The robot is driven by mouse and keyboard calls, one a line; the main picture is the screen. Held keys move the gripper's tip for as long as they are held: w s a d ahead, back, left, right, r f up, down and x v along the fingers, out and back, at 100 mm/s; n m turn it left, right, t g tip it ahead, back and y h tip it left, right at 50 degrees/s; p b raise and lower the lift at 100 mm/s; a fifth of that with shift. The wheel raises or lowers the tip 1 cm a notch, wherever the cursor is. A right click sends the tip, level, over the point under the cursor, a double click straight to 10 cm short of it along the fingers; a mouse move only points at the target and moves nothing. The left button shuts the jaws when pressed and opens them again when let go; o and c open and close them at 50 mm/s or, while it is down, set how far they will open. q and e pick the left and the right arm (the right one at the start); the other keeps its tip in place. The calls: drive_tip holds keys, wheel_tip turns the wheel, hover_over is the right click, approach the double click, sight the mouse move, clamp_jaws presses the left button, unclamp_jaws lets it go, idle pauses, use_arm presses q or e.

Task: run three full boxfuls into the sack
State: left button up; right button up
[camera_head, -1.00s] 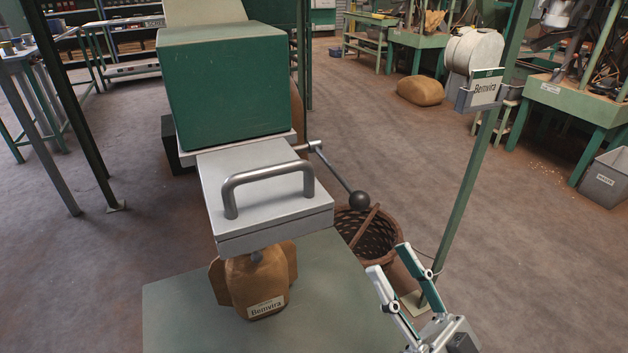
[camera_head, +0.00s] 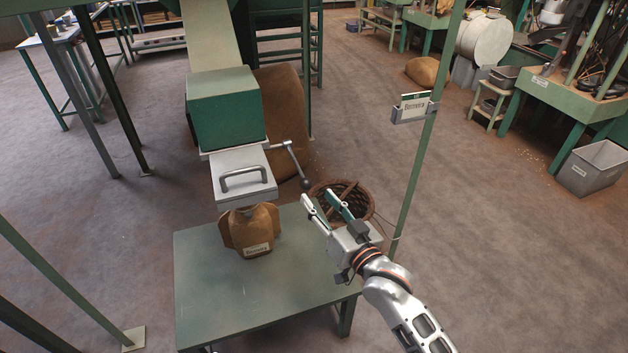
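A grey metal box (camera_head: 243,191) with a bar handle (camera_head: 245,177) on top sits under the green hopper (camera_head: 222,122). A lever with a dark ball knob (camera_head: 304,184) sticks out at its right side. A brown sack (camera_head: 250,228) with a printed label is below the box on the green table (camera_head: 215,295); its mouth is hidden by the box. My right gripper (camera_head: 320,199) is open and empty, above the table's right side, right of the sack and below the knob, touching neither. My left gripper is out of view. The box's inside is hidden.
A green post (camera_head: 424,150) with a card holder (camera_head: 413,108) rises on the right. A large brown sack (camera_head: 283,125) stands behind the hopper. The table's front is clear.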

sight(309, 188)
drive_tip(key=x, duration=0.3)
drive_tip(key=b+x, duration=0.1)
drive_tip(key=x, duration=0.2)
drive_tip(key=shift+w+a+f, duration=0.25)
drive_tip(key=shift+w, duration=0.1)
drive_tip(key=shift+w+a+r, duration=0.1)
drive_tip(key=shift+w+a, duration=0.1)
drive_tip(key=shift+w, duration=0.2)
drive_tip(key=shift+r, duration=0.1)
clamp_jaws()
